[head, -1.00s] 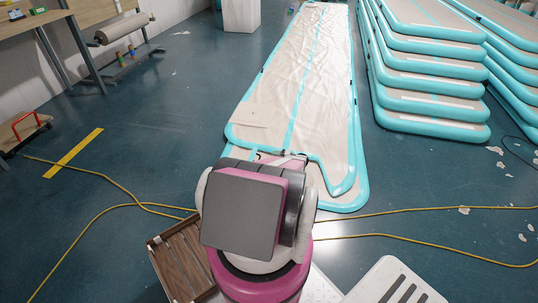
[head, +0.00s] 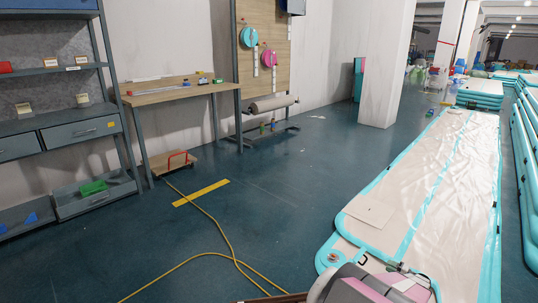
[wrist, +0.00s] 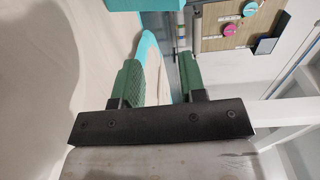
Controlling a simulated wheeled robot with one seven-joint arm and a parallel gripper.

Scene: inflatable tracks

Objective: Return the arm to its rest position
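My gripper (wrist: 159,72) shows in the wrist view with two green fingers apart and nothing between them. Behind the fingers are a pale surface with a teal edge and, sideways in the picture, the wooden pegboard (wrist: 228,25) with pink and blue reels. In the head view only a grey and pink part of my arm shows at the bottom edge. The gripper itself cannot be made out there.
A long beige inflatable track (head: 430,185) with teal edges lies at right, with more tracks (head: 530,150) stacked beyond. A workbench (head: 180,93), a drawer shelf (head: 80,130) and a small red-handled trolley (head: 175,162) stand at left. A yellow cable (head: 215,225) crosses open floor.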

